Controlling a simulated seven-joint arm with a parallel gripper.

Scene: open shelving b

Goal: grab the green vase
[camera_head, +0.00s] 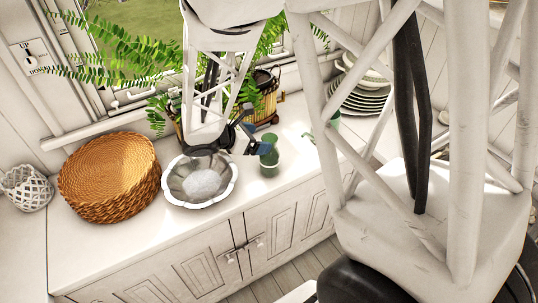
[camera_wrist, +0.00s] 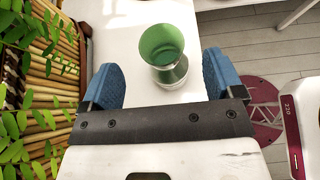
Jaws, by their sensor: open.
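The green vase (camera_head: 269,163) stands upright on the white counter, just right of the silver bowl. My gripper (camera_head: 257,133) is open above and behind it, with one blue fingertip close to the vase's rim in the head view. In the wrist view, the vase (camera_wrist: 163,52) shows its open green mouth and a paler lower part. It lies between and slightly beyond the two blue fingers of my gripper (camera_wrist: 160,76), with a gap on each side. Its base is partly hidden by the gripper's dark front bar in neither view.
The fluted silver bowl (camera_head: 200,182) stands close left of the vase. A round wicker basket (camera_head: 110,176) and a white woven holder (camera_head: 27,187) are farther left. A fern in a bamboo planter (camera_head: 264,98) is behind my gripper. Stacked plates (camera_head: 362,98) stand at the right.

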